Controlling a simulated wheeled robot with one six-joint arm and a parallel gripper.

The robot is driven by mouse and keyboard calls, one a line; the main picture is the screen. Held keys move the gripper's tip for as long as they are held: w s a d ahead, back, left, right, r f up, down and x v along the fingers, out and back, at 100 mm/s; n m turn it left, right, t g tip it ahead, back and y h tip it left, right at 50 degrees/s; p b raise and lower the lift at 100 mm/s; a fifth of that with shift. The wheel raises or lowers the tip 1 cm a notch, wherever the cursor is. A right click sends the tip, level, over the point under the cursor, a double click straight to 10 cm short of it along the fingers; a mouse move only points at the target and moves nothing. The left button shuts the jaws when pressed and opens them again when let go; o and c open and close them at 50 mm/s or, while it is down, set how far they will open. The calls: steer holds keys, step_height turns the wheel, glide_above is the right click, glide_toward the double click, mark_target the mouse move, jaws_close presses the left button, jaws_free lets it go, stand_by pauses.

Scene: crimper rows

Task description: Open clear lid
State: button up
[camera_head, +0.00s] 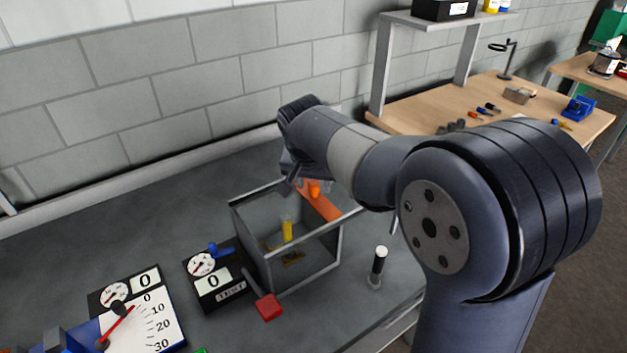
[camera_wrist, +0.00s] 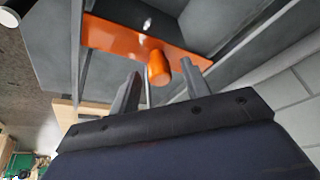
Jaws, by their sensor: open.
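A box with clear panels and a grey frame (camera_head: 269,258) stands on the dark bench. An orange strip (camera_head: 325,207) with an orange knob (camera_head: 314,188) lies along its far right top edge. The clear lid's panel is hard to make out, but the top looks closed. My gripper (camera_head: 296,182) is at that edge, partly hidden behind my arm. In the wrist view my gripper (camera_wrist: 163,68) is open, with the orange knob (camera_wrist: 159,70) between its fingertips. Gaps show beside the knob, so it is not clamped. The orange strip (camera_wrist: 110,36) runs behind it.
A yellow piece (camera_head: 287,231) shows inside the box. A red handle (camera_head: 268,307) sticks out in front. A gauge block (camera_head: 212,277) stands left, and a white-topped cylinder (camera_head: 379,262) right. A shelved wooden workbench (camera_head: 440,122) is behind my arm.

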steer(key=shift+c, duration=0.2)
jaws_close()
stand_by(0.3)
steer(key=w+d+p, duration=0.2)
steer(key=w+d, duration=0.7)
steer(key=d, duration=0.5)
steer(key=shift+w+p, duration=0.3)
steer(key=shift+p, duration=0.05)
steer(key=shift+o, duration=0.2)
jaws_free()
steer(key=shift+r, duration=0.1)
